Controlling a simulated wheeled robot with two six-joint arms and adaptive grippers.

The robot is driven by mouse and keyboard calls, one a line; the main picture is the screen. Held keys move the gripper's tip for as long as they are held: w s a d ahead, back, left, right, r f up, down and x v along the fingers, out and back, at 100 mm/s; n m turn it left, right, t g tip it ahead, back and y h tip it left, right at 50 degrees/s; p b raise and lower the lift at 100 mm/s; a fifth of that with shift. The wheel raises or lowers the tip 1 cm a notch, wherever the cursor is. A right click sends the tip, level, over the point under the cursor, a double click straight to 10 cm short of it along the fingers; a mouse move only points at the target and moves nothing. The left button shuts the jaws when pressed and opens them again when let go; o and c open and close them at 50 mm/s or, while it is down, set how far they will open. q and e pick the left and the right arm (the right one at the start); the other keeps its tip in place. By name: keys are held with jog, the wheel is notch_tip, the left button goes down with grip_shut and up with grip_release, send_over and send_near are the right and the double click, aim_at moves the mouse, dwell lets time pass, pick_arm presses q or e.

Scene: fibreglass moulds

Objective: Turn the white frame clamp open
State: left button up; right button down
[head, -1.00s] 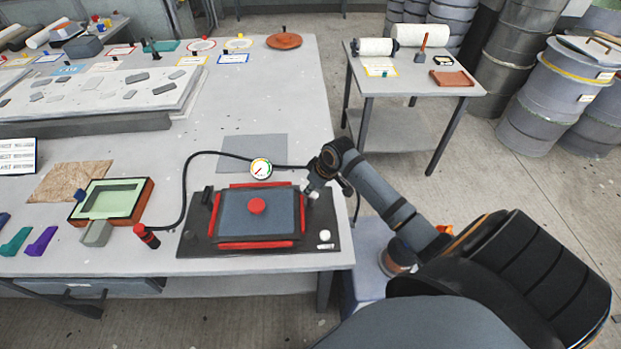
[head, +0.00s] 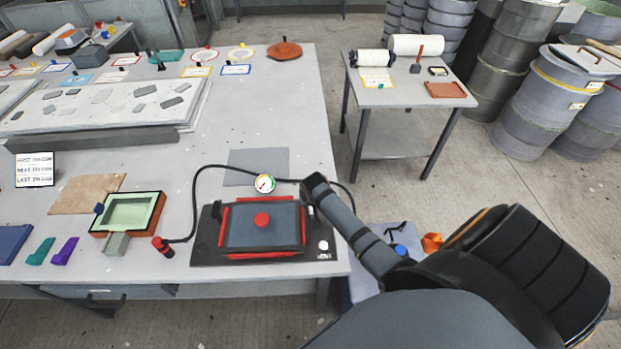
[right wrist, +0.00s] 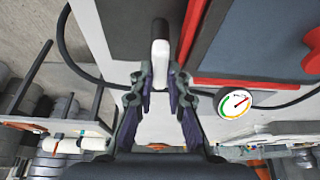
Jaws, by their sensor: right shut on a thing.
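The white frame clamp (right wrist: 160,62) is a white upright handle with a dark end, beside the red-edged frame in the right wrist view. My right gripper (right wrist: 160,76) is shut on it, one finger on each side. The frame (head: 222,226) is red, around a dark blue-grey panel with a red knob (head: 262,219), on a black base (head: 206,249). My left gripper is not in view.
A pressure gauge (head: 264,184) on a black hose stands behind the frame. A green-lined mould box (head: 128,211) and a red-capped hose end (head: 161,246) lie to the left. A white round knob (head: 323,246) sits on the base's front right. A side table (head: 400,96) stands behind right.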

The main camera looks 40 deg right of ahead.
jog(key=shift+m, duration=0.5)
jog(key=c, duration=1.3)
grip_release()
jog(key=shift+r, duration=0.1)
jog(key=v, duration=1.1)
jog(key=shift+s+a+r, duration=0.1)
jog(key=shift+a+r, duration=0.2)
jog(key=shift+r, duration=0.05)
